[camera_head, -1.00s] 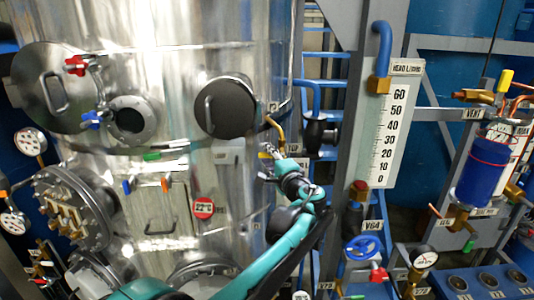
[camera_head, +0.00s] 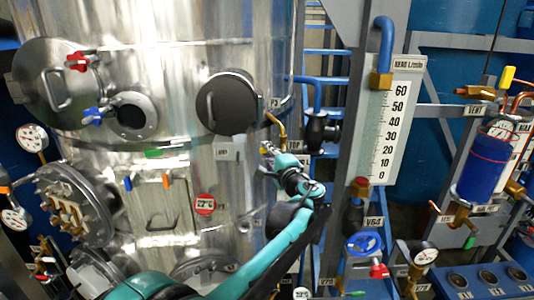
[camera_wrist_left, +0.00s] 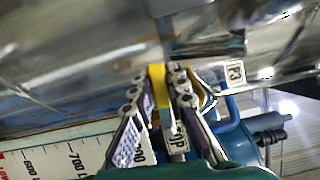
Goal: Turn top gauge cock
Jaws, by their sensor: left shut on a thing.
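The top gauge cock has a yellow handle (camera_wrist_left: 157,78), seen in the left wrist view between the fingers of my left gripper (camera_wrist_left: 158,88). The fingers are shut on the handle, one on each side. In the head view my left gripper (camera_head: 270,151) is at the right side of the steel vessel, just below a bent brass pipe (camera_head: 276,122). The gripper hides most of the cock body there. My right gripper is not in view.
The large steel vessel (camera_head: 190,55) stands close behind the gripper. A blue pipe with a black valve (camera_head: 316,132) is just right of it. A white scale panel (camera_head: 396,120) and a grey post (camera_head: 356,90) stand further right.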

